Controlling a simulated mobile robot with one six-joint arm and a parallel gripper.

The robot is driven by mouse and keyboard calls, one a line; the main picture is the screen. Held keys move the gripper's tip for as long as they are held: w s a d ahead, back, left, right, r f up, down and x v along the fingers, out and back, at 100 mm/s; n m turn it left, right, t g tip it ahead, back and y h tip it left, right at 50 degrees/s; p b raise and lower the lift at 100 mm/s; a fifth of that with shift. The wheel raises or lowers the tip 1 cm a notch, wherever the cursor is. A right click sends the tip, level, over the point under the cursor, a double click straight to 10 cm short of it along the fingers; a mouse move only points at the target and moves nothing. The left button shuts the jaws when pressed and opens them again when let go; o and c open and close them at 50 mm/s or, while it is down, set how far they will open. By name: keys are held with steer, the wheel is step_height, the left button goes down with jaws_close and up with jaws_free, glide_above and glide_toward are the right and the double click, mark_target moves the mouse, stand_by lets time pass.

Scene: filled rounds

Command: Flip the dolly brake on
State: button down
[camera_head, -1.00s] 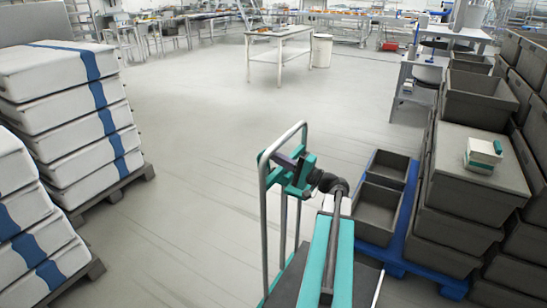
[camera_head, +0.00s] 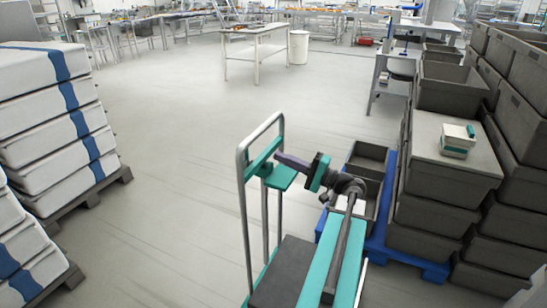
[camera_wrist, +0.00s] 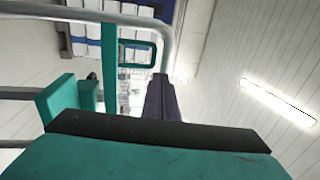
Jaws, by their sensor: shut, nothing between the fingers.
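The dolly has a grey tubular handle (camera_head: 241,190), a teal crossbar (camera_head: 262,160) and a dark deck (camera_head: 281,272). A teal block (camera_head: 280,178) sits at the crossbar; it also shows at the left in the wrist view (camera_wrist: 58,101). A teal loop (camera_wrist: 137,55) shows beside the crossbar there. I cannot tell which part is the brake or how it is set. My gripper (camera_head: 280,157) has dark purple fingers, shut and empty, pointing left at the crossbar just above the block. The fingers (camera_wrist: 162,90) show below the handle tube in the wrist view. Contact is unclear.
Grey crates (camera_head: 437,215) stand on a blue pallet (camera_head: 432,267) close on the right, with a small white-and-teal box (camera_head: 457,141) on top. Stacked white sacks (camera_head: 40,130) stand on pallets at the left. The floor between is open; a white table (camera_head: 255,55) stands farther back.

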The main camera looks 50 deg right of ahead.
steer(key=shift+s+d+f, duration=0.1)
steer(key=shift+s+d, duration=0.05)
steer(key=shift+s, duration=0.55)
